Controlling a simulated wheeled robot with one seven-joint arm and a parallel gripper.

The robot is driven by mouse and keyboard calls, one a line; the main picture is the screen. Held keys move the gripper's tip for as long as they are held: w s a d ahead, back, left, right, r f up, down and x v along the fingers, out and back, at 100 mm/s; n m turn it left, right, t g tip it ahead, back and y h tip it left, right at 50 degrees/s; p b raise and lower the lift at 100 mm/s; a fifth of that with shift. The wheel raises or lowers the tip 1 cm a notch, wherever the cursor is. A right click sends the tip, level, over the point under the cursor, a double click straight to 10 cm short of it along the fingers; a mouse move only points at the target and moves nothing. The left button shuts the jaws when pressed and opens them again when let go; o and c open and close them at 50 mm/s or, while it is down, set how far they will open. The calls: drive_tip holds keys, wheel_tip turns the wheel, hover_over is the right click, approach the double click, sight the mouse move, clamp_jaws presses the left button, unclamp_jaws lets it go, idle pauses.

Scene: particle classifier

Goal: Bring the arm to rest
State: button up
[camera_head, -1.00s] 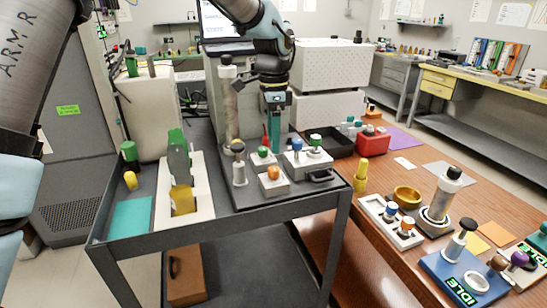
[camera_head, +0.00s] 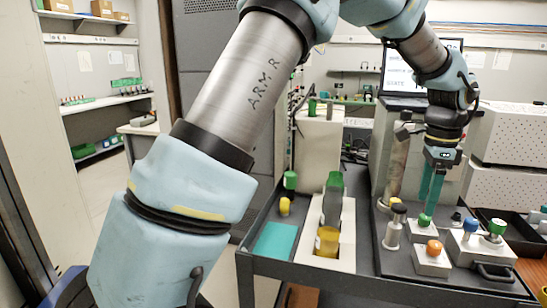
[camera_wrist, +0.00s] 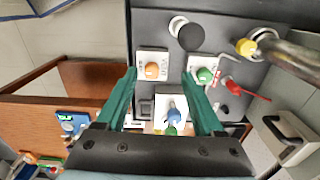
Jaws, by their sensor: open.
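My arm (camera_head: 255,85) reaches from the left foreground across the top of the head view and down at the right. My gripper (camera_head: 430,196) points down over the right part of the dark cart, its teal fingers near a green-knobbed block (camera_head: 421,226). In the wrist view my gripper (camera_wrist: 160,75) has its two fingers spread wide, with nothing held between them. Below them lie an orange-knobbed block (camera_wrist: 152,64), a green-knobbed block (camera_wrist: 203,70) and a blue-knobbed block (camera_wrist: 171,108). I cannot tell the exact height of the fingertips above the blocks.
A tall grey cylinder (camera_head: 398,165) stands close left of the gripper. A white holder (camera_head: 345,243) with green and yellow pieces sits on the cart. White boxes (camera_head: 508,140) and a monitor (camera_head: 400,72) stand behind.

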drive_tip(key=w+a+f+n, duration=0.1)
drive_tip(key=w+a+n, duration=0.35)
drive_tip(key=a, duration=0.65)
drive_tip(key=w+a+f+n, duration=0.1)
drive_tip(key=w+a+n, duration=0.35)
drive_tip(key=a, duration=0.75)
drive_tip(key=s+a+f+n, duration=0.1)
drive_tip(key=s+a+n, duration=0.1)
drive_tip(key=a+n, duration=0.2)
drive_tip(key=s+a+f+n+t, duration=0.1)
drive_tip(key=a+n, duration=0.3)
drive_tip(key=a, duration=0.6)
drive_tip(key=s+a+f+n, duration=0.1)
drive_tip(key=s+a+n, duration=0.3)
drive_tip(key=a, duration=0.4)
drive_tip(key=shift+f, duration=0.3)
